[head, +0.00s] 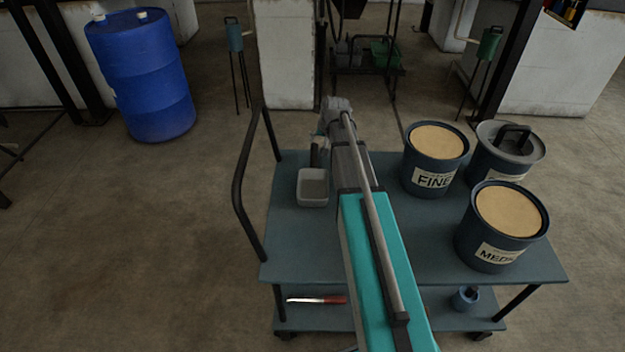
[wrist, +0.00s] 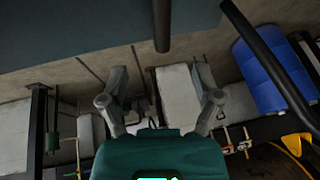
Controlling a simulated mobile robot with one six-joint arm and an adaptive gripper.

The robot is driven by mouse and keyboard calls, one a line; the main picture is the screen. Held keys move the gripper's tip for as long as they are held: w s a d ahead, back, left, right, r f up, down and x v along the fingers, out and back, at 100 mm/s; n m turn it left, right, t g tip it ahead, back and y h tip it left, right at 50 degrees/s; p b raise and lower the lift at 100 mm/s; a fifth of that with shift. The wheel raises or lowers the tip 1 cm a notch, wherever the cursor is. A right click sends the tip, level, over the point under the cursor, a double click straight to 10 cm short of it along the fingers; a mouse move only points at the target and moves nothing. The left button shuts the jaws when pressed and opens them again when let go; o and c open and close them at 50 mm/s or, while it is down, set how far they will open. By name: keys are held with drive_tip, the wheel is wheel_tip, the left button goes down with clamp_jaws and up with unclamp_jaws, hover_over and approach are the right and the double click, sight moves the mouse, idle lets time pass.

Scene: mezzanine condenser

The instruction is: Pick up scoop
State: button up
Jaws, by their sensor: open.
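The scoop (head: 313,187) is a light grey, box-shaped cup on the cart's top, left of my arm in the head view. A dark upright part, likely its handle (head: 316,155), rises behind the cup and is partly hidden by my gripper. My gripper (head: 330,118) is at the far end of my arm, above and just behind the scoop. In the wrist view my gripper (wrist: 162,92) has its two grey fingers spread apart with nothing between them. A dark rod (wrist: 161,25) hangs from the top edge there; it may be the scoop's handle.
The blue-grey cart (head: 290,235) bears a FINE bucket (head: 434,180), a MEDIUM bucket (head: 490,250) and a grey-lidded bucket (head: 520,148) on the right. A black push handle (head: 240,195) borders its left side. A blue barrel (head: 145,75) stands behind left.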

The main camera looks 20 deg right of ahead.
sight(315, 155)
drive_tip(key=shift+f, duration=0.1)
idle(0.3)
drive_tip(key=b+x, duration=0.7)
drive_tip(key=x, duration=0.1)
drive_tip(key=shift+w+f+b, duration=0.1)
drive_tip(key=shift+f+b, duration=0.1)
drive_tip(key=shift+b, duration=0.2)
drive_tip(key=shift+f, duration=0.1)
idle(0.4)
drive_tip(key=shift+b+x, duration=2.35)
drive_tip(key=shift+x, duration=0.15)
drive_tip(key=shift+a, duration=0.1)
drive_tip(key=shift+c, duration=0.2)
clamp_jaws()
